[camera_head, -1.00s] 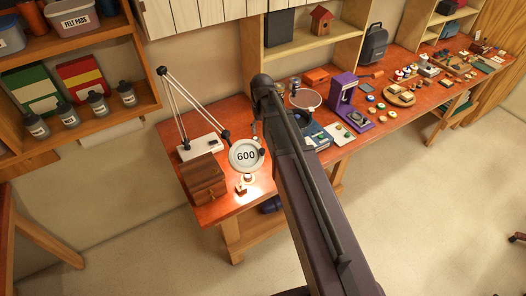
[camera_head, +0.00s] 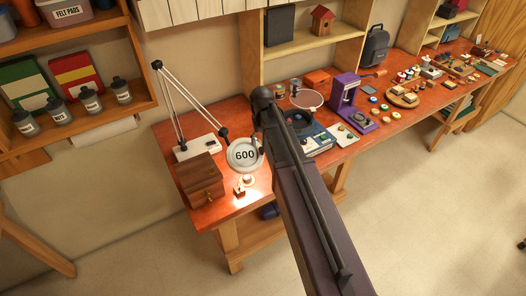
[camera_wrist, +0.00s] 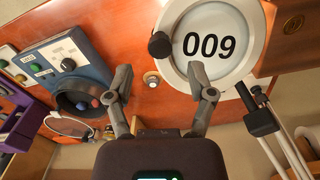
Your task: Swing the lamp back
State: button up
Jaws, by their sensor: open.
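The lamp has a white jointed arm and a round white head (camera_head: 243,155) marked 600, hanging over the left end of the bench. Its pale base (camera_head: 197,147) stands near the wall. In the wrist view the lamp head (camera_wrist: 235,65) appears upside down at upper right, with a dark knob (camera_wrist: 160,45) on its left rim. My gripper (camera_wrist: 162,83) is open, with nothing between its fingers. Its right finger overlaps the lower left rim of the head in the picture; I cannot tell whether they touch. In the head view my arm hides the gripper.
A wooden drawer box (camera_head: 200,180) sits below the lamp base. A lit patch with a small wooden piece (camera_head: 240,192) lies under the head. A blue device with knobs (camera_wrist: 70,70) and a purple machine (camera_head: 347,95) stand to the right along the bench (camera_head: 228,110).

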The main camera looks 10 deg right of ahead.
aim_at(262, 148)
jog(key=shift+f+b, duration=1.65)
jog(key=shift+f, duration=0.35)
grip_shut()
